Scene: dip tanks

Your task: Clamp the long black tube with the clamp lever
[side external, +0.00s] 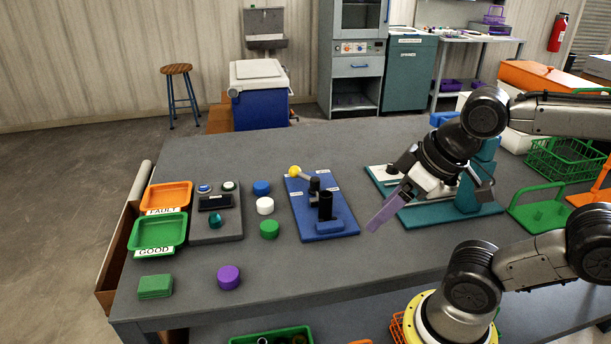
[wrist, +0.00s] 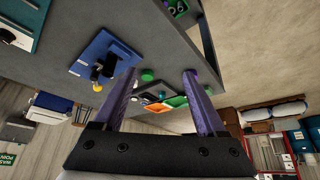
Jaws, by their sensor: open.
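A blue fixture board (side external: 306,222) lies on the grey table, left of my gripper in the side external view. On it stands a short black upright tube (side external: 325,206) beside a dark clamp mount. A clamp lever with a yellow ball knob (side external: 295,171) points toward the back left, its knob apart from the tube. The board (wrist: 92,50) and yellow knob (wrist: 97,87) also show in the wrist view, left of my fingers. My gripper (side external: 374,226), with purple fingers, hangs right of the board, tilted down. Its fingers (wrist: 161,74) are spread, with nothing between them.
Blue, white and green round caps (side external: 265,206) stand left of the board. A purple cap (side external: 228,277) is nearer the front. Orange and green trays (side external: 183,232) lie at the left. A teal-based fixture (side external: 452,216) is right, behind my gripper. The front middle table is clear.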

